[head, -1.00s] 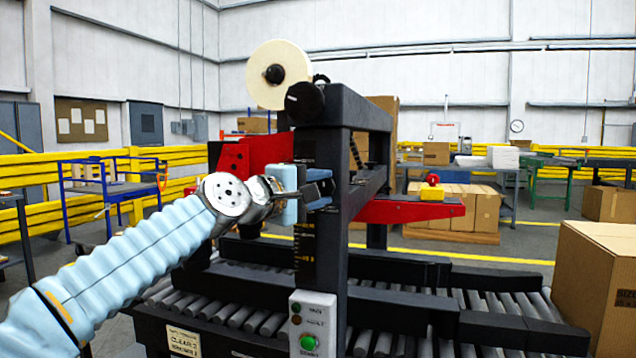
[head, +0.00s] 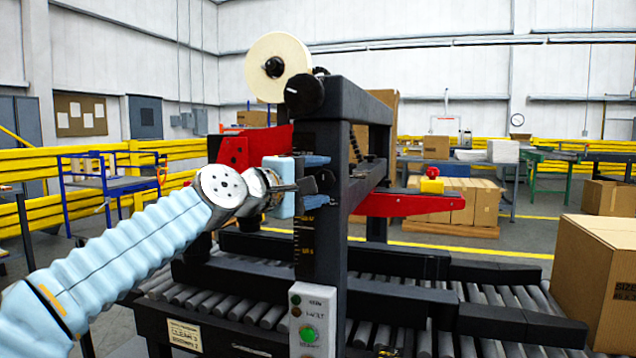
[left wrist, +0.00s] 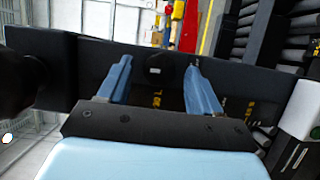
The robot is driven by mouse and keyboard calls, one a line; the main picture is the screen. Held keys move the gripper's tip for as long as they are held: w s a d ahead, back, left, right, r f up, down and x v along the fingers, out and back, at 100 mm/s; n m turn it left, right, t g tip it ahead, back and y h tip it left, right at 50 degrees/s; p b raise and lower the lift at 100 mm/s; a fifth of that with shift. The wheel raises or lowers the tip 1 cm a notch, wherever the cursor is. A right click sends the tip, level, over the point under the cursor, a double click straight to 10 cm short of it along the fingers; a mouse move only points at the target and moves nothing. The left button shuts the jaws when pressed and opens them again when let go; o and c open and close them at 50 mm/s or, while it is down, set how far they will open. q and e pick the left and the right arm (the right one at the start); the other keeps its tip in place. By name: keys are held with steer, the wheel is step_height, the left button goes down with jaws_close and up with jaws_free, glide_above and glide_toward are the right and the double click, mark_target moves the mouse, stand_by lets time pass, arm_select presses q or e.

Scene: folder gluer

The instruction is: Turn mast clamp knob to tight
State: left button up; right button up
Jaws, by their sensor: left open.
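The mast (head: 333,255) is a dark upright post with a yellow scale, in the middle of the head view. A small dark knob (head: 325,182) stands out from its side, at about the height of my left gripper. My left gripper (head: 314,181) is open, with one blue finger above the knob and one below it. In the left wrist view the two blue fingers (left wrist: 162,85) are spread at the mast face, with a dark knob-like part (left wrist: 164,69) bearing a small white mark between them. I cannot tell whether the fingers touch it. My right gripper is out of view.
A black round handle (head: 304,96) and a tape roll (head: 278,67) are at the mast top. Red arms (head: 395,204) extend beside the mast. Below are the roller conveyor (head: 225,303) and a panel with a green button (head: 309,333). A carton (head: 600,270) stands at right.

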arm_select(q)
steer(key=b+v, duration=0.4)
steer(key=v, duration=0.9)
steer(key=shift+s+a, duration=0.1)
steer(key=shift+a, duration=0.05)
